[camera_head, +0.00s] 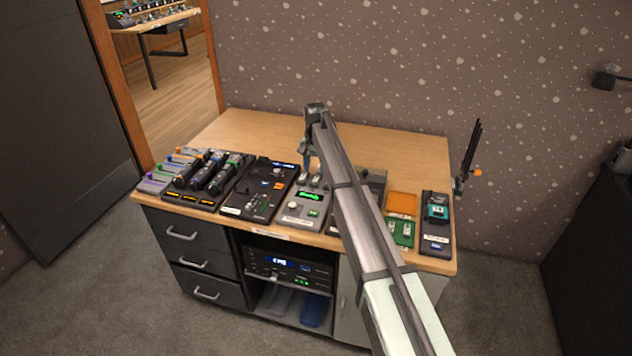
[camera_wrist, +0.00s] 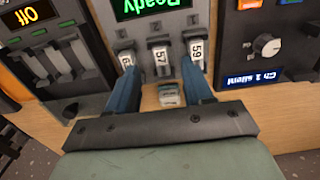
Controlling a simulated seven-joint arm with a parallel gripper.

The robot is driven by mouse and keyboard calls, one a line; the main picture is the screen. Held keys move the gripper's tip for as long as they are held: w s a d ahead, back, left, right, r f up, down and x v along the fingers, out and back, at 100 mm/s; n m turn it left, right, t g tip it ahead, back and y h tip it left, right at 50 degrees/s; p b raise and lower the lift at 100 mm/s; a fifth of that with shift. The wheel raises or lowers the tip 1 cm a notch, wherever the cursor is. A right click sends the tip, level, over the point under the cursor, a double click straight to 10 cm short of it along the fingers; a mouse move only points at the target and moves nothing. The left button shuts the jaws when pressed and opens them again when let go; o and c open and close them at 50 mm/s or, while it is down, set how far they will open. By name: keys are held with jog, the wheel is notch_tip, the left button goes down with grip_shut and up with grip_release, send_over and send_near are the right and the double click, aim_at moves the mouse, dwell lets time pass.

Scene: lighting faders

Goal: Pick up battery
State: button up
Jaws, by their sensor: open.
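A small grey-and-teal block (camera_wrist: 170,95), which may be the battery, lies on the wooden top behind a grey device with a green display (camera_wrist: 150,6). In the head view this device (camera_head: 303,208) stands mid-table. I cannot tell whether one of these is the battery. My gripper (camera_wrist: 159,72) points down with its blue fingers open and apart. The block and the middle numbered piece show between them, and nothing is held. The gripper (camera_head: 310,172) hides the block in the head view.
A dark mixer (camera_head: 260,190) stands left of the device, and several handheld units (camera_head: 208,172) stand farther left. Green and orange boxes (camera_head: 401,231) and a dark unit with a teal part (camera_head: 436,212) stand at right. The wooden table (camera_head: 250,128) is clear at the back.

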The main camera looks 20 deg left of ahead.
aim_at(316, 179)
jog(key=shift+w+f, duration=0.25)
jog(key=shift+f, duration=1.05)
jog(key=shift+w+f, duration=0.2)
jog(key=shift+f, duration=1.1)
jog(key=shift+c, duration=0.2)
grip_shut()
